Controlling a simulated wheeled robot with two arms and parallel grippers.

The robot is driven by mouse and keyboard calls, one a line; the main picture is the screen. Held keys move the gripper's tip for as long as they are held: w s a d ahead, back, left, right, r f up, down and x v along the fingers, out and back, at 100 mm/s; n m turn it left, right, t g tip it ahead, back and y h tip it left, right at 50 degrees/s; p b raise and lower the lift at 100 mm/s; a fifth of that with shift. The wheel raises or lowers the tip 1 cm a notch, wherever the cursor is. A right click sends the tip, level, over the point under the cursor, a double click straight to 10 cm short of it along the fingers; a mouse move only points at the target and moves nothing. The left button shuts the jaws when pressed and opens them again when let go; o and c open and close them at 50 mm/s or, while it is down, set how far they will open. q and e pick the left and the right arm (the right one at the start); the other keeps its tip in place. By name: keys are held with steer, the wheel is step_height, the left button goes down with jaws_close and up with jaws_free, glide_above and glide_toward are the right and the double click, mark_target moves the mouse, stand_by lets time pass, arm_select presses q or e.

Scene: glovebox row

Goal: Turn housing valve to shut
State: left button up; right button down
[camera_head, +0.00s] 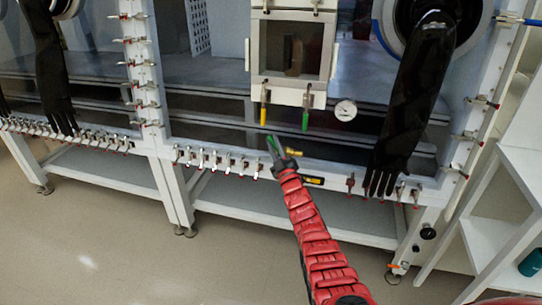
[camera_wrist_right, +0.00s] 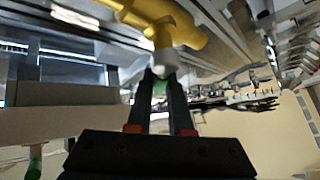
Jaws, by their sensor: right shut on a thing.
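My right gripper (camera_head: 275,148) reaches up to the front of the glovebox, just below the small hatch. Its fingers (camera_wrist_right: 158,92) are shut on a green handle (camera_wrist_right: 160,87), mostly hidden between them. In the wrist view a brass valve body (camera_wrist_right: 165,22) sits just beyond the fingertips, with a pale collar between it and the handle. In the head view a brass fitting (camera_head: 293,152) shows just right of the gripper. I cannot tell the handle's exact angle. My left gripper is not in view.
A yellow handle (camera_head: 263,113) and a green handle (camera_head: 305,120) hang under the hatch (camera_head: 292,50). A round gauge (camera_head: 345,110) is right of them. A black glove (camera_head: 412,105) hangs to the right of my arm. Several clamps line the lower frame. White shelves (camera_head: 510,180) stand at the right.

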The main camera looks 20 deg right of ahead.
steer(key=m+h+b, duration=0.1)
steer(key=m+b, duration=0.1)
steer(key=d+m+t+h+b, duration=0.1)
steer(key=m+h+b, duration=0.1)
steer(key=s+m+h+b, duration=0.1)
steer(key=m+h+b, duration=0.1)
steer(key=m, duration=0.1)
steer(key=shift+d+r+t, duration=0.15)
steer(key=shift+d+t, duration=0.2)
steer(key=shift+t, duration=0.05)
steer(key=m+h, duration=0.1)
steer(key=m+h+b, duration=0.1)
steer(key=m+h, duration=0.1)
steer(key=d+m+h+b, duration=0.1)
steer(key=shift+s+r+m+h, duration=0.25)
steer(key=shift+s+m+h, duration=0.05)
steer(key=shift+m+h, duration=0.1)
steer(key=shift+s+d+r+m+g+h, duration=0.1)
steer(key=shift+d+m+g+h, duration=0.1)
steer(key=shift+m+h, duration=0.3)
steer(key=shift+s+d+r+m+g+h, duration=0.1)
steer(key=shift+m+g+h, duration=0.1)
steer(key=shift+m+h, duration=0.3)
steer(key=c, duration=0.8)
jaws_free()
steer(key=shift+c, duration=0.2)
